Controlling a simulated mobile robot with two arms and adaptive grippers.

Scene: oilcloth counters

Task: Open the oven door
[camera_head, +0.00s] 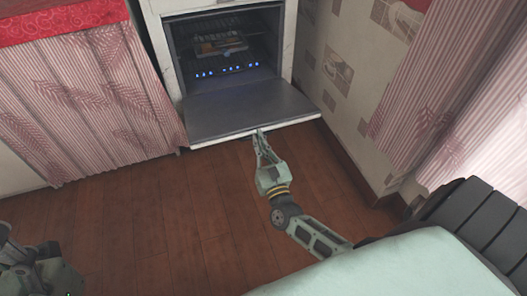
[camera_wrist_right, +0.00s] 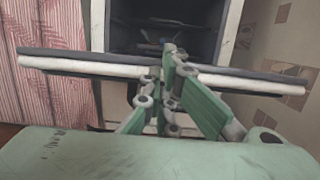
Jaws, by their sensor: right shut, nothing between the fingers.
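The oven (camera_head: 212,8) is white and stands at the top centre in the head view. Its door (camera_head: 250,106) is swung down, roughly level, with the dark inner face up. The cavity (camera_head: 225,50) is open to view, with racks and small blue lights inside. My right gripper (camera_head: 259,135) is shut and empty, with its tips at the door's white front edge. In the right wrist view the shut fingers (camera_wrist_right: 171,60) overlap the door edge (camera_wrist_right: 80,66); I cannot tell whether they touch it. My left gripper cannot be made out; only a grey-green part of me shows at the lower left.
A counter with a red cloth (camera_head: 60,20) and a pink striped curtain (camera_head: 85,100) stands left of the oven. A patterned wall (camera_head: 345,70) and another striped curtain (camera_head: 450,90) are at the right. The wooden floor (camera_head: 170,220) in front is clear.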

